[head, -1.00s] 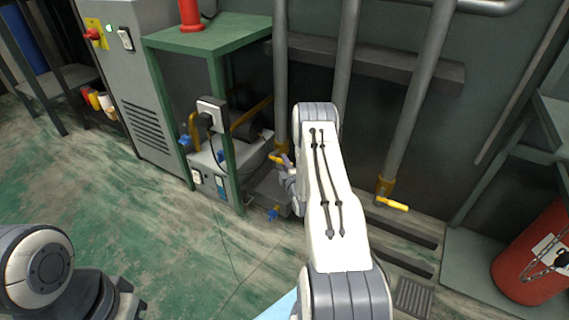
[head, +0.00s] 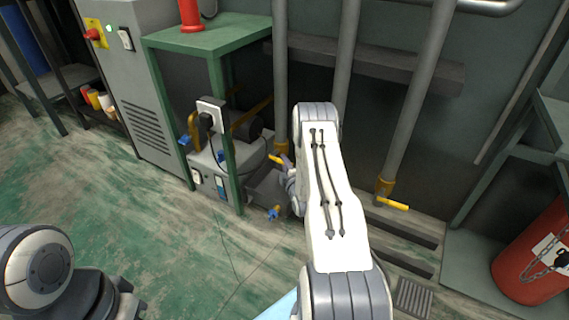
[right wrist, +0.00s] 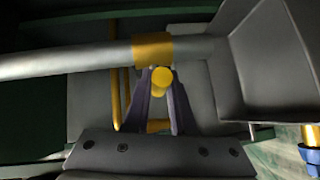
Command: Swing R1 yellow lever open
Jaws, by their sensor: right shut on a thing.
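A yellow lever (head: 277,159) sits low on the left grey pipe, at a yellow collar; I cannot read a label marking it as R1. In the right wrist view the yellow lever (right wrist: 162,78) points toward the camera, with its round end between the purple fingers. My right gripper (head: 288,164) is shut on this lever, and its fingers also show in the right wrist view (right wrist: 157,88). My right forearm hides the foot of the middle pipe. Only part of my left arm shows at the lower left; its gripper is not visible.
Another yellow lever (head: 393,204) sits low on the right pipe (head: 412,105). A green bench frame (head: 229,165) with a pump beneath stands left of my gripper. A blue-handled valve (head: 274,212) is below it. A red cylinder (head: 532,255) stands at the right.

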